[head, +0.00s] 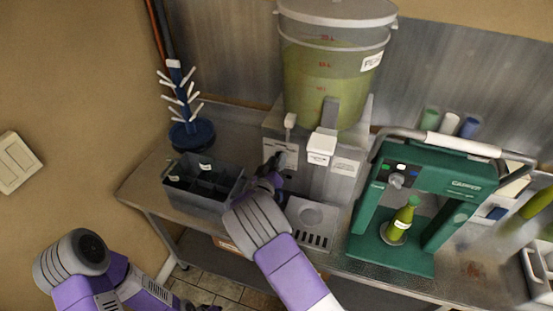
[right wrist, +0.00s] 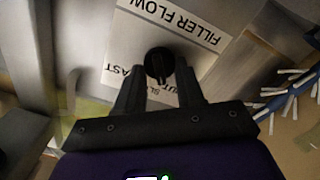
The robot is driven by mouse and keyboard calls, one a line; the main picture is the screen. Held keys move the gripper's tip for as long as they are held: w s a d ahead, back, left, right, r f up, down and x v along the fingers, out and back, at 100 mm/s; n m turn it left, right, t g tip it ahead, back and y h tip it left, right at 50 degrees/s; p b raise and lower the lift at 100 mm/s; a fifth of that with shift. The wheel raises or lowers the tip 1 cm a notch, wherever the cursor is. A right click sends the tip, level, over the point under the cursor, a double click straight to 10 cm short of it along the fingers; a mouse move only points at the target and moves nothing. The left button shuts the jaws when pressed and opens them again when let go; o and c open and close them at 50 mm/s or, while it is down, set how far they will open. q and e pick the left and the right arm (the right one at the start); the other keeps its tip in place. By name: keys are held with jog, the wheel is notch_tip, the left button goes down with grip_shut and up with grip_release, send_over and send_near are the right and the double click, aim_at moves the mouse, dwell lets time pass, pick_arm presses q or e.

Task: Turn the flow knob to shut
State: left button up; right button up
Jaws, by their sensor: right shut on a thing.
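The flow knob (right wrist: 158,65) is small, black and round, on a white label plate (right wrist: 196,36). The plate reads FILLER FLOW, upside down in the right wrist view. Parts of the words around the knob are covered by my fingers, and I cannot tell for sure which mark the knob points at. My right gripper (right wrist: 160,88) has one finger on each side of the knob and is shut on it. In the head view the right gripper (head: 272,168) is at the front of the grey filler stand (head: 313,185). Only dark parts of my left gripper (head: 203,307) show at the bottom edge.
A lidded bucket of green liquid (head: 325,85) stands on the filler. A divided grey crate (head: 205,205) and a blue bottle tree (head: 190,132) are to the left. A green capper (head: 440,190) with a green bottle (head: 401,219) is to the right.

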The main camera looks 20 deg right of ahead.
jog(key=shift+n+p, duration=0.4)
jog(key=shift+n, duration=0.6)
jog(key=o, duration=1)
jog(key=v, duration=0.7)
jog(key=shift+s+a, duration=0.2)
